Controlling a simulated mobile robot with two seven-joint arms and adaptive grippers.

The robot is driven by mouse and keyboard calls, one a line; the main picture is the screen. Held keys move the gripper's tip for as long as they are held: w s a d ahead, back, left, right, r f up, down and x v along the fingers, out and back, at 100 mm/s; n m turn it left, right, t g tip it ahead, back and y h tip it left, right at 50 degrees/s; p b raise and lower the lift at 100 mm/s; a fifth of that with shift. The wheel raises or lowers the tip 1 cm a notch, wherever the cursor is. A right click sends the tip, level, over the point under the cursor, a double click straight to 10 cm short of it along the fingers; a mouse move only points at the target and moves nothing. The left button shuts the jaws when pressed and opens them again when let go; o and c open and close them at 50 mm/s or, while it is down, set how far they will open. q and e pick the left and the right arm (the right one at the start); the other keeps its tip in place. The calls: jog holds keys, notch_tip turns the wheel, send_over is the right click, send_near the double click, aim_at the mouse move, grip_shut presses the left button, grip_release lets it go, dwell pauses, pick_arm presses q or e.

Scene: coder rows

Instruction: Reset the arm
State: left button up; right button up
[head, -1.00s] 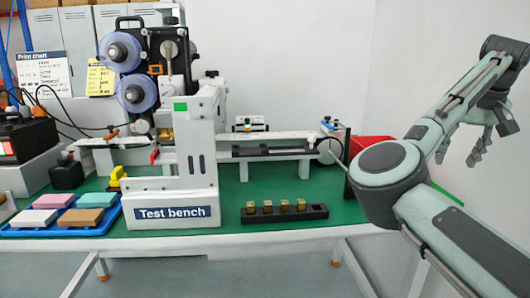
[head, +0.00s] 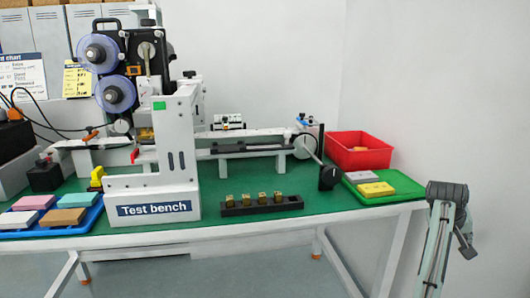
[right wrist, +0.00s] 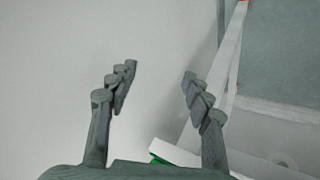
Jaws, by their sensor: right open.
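My right gripper (right wrist: 157,77) is open in the right wrist view, its two grey fingers spread apart with nothing between them. Behind the fingers are a pale wall and part of the table frame. In the head view, part of my right arm (head: 440,235) shows at the lower right, beside the right end of the table and clear of the things on it. I cannot make out the fingertips there. My left gripper is in neither current view.
The green-topped table (head: 240,188) carries the test bench (head: 153,208), a black rack (head: 262,208) with several brass pieces, a red bin (head: 362,158), a green tray (head: 410,190) with two blocks and a blue tray (head: 92,222) with several blocks. Wall space at right is free.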

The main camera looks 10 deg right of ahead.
jog(key=s+a+f+n+y, duration=0.5)
jog(key=s+a+f+n, duration=0.1)
jog(key=s+a+f, duration=1.9)
notch_tip(320, 180, down, 4)
jog(key=shift+s, duration=0.9)
